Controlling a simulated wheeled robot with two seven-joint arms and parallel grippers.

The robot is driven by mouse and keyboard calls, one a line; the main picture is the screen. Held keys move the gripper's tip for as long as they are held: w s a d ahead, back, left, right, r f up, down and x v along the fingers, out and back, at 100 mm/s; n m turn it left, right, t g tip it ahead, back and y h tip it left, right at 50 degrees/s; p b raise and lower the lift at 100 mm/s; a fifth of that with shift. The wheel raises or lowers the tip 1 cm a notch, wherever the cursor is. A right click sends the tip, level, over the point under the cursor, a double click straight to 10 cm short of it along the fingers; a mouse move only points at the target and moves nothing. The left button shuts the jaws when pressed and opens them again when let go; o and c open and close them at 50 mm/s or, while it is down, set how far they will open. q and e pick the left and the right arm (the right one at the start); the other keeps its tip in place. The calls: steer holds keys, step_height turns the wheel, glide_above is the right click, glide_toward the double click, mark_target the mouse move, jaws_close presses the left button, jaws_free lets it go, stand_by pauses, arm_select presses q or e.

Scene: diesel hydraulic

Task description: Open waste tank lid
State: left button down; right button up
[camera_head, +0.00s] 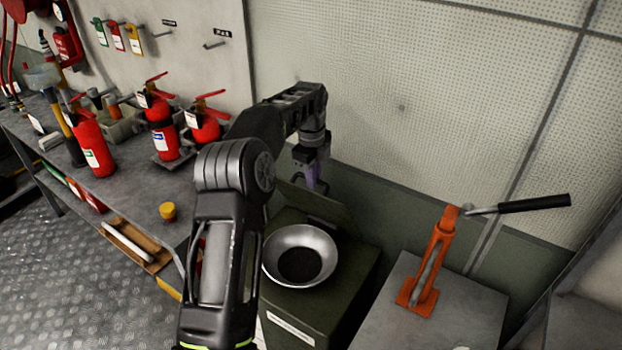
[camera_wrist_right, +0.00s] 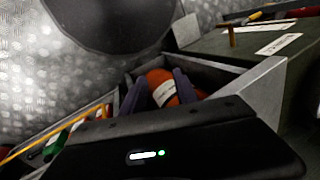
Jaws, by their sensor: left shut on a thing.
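The waste tank (camera_head: 338,307) is a dark green box with a white label, in the middle of the head view. Its flat green lid (camera_head: 318,205) stands raised and tilted at the back, behind a metal funnel bowl (camera_head: 300,258) with a dark opening. My left gripper (camera_head: 317,184) is shut on the lid's upper edge; its purple fingertips are partly hidden. My left arm covers the tank's left side. In the right wrist view, the dark fingers of my right gripper (camera_wrist_right: 160,92) are apart. An orange thing with a white label (camera_wrist_right: 163,88) shows between them; I cannot make out contact.
An orange hand pump (camera_head: 427,262) with a black handle stands on a grey cabinet (camera_head: 400,325) to the right. Several red extinguishers (camera_head: 165,140) stand on the workbench (camera_head: 125,185) at the left. A wall (camera_head: 400,110) rises close behind the tank. Patterned metal floor (camera_head: 70,270) is open at lower left.

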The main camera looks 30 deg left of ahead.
arm_select(q)
steer(key=shift+w+d+f, duration=0.1)
steer(key=shift+w+d, duration=0.05)
steer(key=shift+w, duration=0.05)
stand_by(0.3)
steer(key=c, duration=1.5)
jaws_free()
steer(key=shift+o, duration=0.2)
